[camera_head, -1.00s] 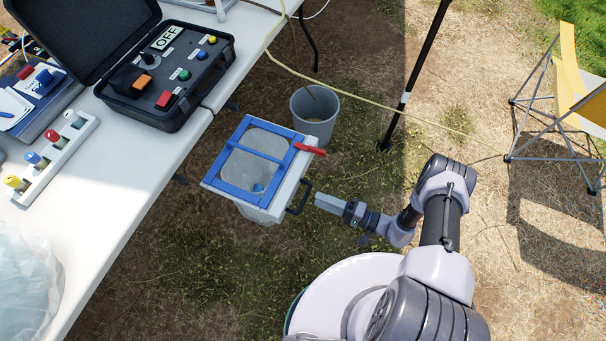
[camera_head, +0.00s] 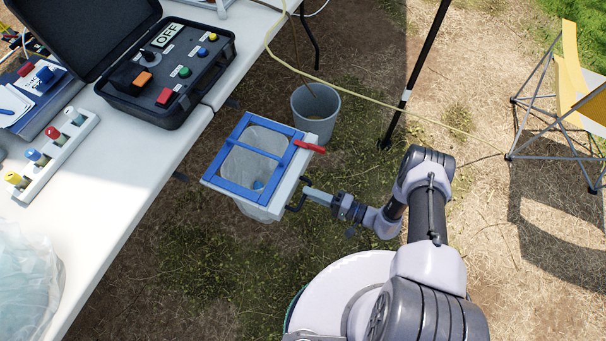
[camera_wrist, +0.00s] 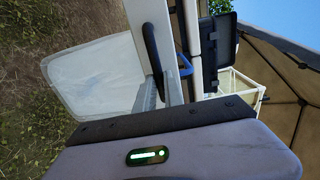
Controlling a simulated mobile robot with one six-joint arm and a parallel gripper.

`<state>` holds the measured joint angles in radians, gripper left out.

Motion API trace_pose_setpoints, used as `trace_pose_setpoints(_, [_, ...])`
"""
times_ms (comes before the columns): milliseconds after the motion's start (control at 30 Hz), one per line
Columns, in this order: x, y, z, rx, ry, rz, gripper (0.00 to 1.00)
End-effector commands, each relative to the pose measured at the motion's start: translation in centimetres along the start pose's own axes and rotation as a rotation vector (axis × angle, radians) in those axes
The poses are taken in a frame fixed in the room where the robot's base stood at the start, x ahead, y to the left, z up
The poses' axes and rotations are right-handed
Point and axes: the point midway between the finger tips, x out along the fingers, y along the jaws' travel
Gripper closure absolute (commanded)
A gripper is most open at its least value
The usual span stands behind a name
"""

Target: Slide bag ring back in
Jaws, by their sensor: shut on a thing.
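The bag ring (camera_head: 222,187) is a blue rectangular frame with a crossbar, sticking out beside the table edge. A translucent bag (camera_head: 252,160) hangs in it, with a small blue thing low inside; the bag also shows pale in the wrist view (camera_wrist: 95,75). A white front bar (camera_head: 290,185) carries a black handle (camera_head: 291,208), and a red lever (camera_head: 310,147) sits at its far end. My gripper (camera_head: 306,192) is at the front bar, shut on the black handle, which stands between the fingers in the wrist view (camera_wrist: 152,50). The fingers hide part of the handle.
The white table (camera_head: 130,190) lies left, with an open black control case (camera_head: 165,75) and a rack of coloured caps (camera_head: 55,150). A grey bucket (camera_head: 316,110) stands behind the ring. A yellow hose (camera_head: 400,115) and a black pole (camera_head: 413,75) are to the right.

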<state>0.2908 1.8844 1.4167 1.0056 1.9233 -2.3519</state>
Motion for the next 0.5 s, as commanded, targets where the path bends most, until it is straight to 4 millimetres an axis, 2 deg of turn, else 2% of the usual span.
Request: trace_pose_setpoints(500, [8.7,0.1,0.1,-0.002,-0.003,-0.001,1.00])
